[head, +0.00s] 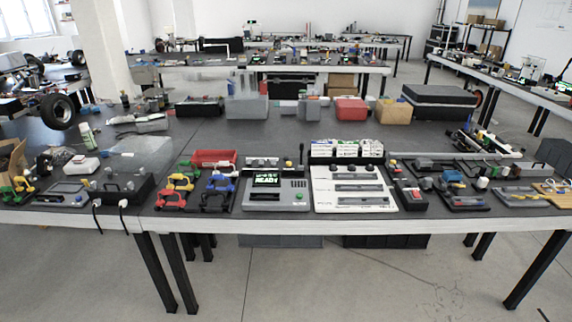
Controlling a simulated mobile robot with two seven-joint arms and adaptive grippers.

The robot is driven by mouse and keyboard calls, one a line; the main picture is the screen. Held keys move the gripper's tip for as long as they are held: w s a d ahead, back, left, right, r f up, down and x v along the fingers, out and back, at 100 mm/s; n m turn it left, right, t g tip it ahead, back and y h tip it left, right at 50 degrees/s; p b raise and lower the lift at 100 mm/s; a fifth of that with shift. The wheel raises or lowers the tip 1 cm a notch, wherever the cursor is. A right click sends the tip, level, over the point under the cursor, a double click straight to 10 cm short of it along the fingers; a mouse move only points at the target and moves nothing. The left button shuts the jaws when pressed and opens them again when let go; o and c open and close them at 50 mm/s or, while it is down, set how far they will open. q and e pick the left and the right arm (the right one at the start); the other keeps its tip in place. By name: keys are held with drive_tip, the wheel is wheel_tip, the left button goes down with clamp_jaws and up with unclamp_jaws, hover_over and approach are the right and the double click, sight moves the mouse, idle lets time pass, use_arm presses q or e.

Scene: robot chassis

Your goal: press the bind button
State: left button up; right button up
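A grey console (276,190) sits near the front edge of the long dark table. A dark box with a red button (417,195) lies farther right, past a white panel. No label marked "bind" is readable, so I cannot tell which button it is. Neither of my grippers shows in the head view.
The white panel (322,201) with grey slots lies right of the console. Coloured clamp-like parts (178,182) and a red bin (213,157) are to the left. Boxes and cases, including a red case (350,110), line the back. The table's middle is mostly clear.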

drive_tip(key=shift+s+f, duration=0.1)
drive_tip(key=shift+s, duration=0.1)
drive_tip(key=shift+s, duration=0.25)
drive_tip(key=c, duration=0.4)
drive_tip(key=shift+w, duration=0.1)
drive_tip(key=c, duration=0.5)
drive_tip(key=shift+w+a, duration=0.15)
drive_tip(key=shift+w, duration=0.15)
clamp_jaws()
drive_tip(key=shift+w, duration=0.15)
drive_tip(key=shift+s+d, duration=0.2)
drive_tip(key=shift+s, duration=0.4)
